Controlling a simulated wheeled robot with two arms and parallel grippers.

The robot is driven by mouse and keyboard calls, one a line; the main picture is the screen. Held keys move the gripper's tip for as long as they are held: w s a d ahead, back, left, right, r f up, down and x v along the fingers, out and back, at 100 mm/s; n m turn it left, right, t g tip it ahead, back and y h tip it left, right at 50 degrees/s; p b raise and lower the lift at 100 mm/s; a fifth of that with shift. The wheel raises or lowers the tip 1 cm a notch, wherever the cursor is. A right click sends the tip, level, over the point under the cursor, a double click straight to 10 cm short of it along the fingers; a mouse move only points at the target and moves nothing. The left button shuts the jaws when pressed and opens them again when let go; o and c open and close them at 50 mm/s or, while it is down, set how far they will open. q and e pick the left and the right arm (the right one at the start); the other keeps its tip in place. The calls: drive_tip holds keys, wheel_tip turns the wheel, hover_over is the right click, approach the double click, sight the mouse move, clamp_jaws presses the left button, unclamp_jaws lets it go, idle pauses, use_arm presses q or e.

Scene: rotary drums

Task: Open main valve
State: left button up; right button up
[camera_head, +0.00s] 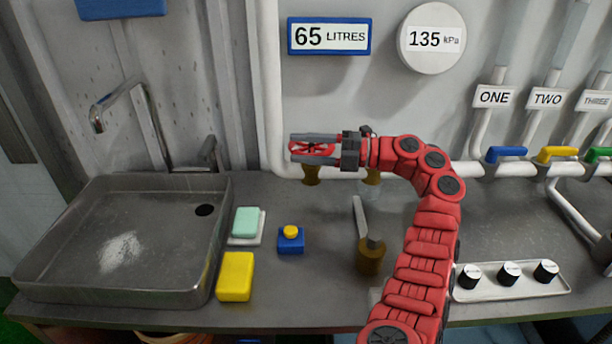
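A red spoked valve wheel (312,149) sits on the pipe above the back of the counter, over a brass fitting (311,175). My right gripper (312,148) reaches in from the right, with one grey finger on the far side of the wheel and one on the near side. The fingers lie close along the rim. I cannot tell whether they press on it. The fingers and the gripper body hide parts of the rim. My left gripper is not in view.
A tap and sink (110,282) are at the left. Sponges and a blue box with a yellow button (291,239) stand mid-counter. A brass lever valve (370,256) is near my arm. Blue (506,153), yellow and green valve handles and a tray of knobs (510,288) are at the right.

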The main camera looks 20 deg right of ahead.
drive_tip(key=s+a+b, duration=0.1)
drive_tip(key=s+a, duration=0.1)
drive_tip(key=s, duration=0.8)
drive_tip(key=shift+s+a+r, duration=0.25)
drive_tip(key=shift+s+r, duration=0.05)
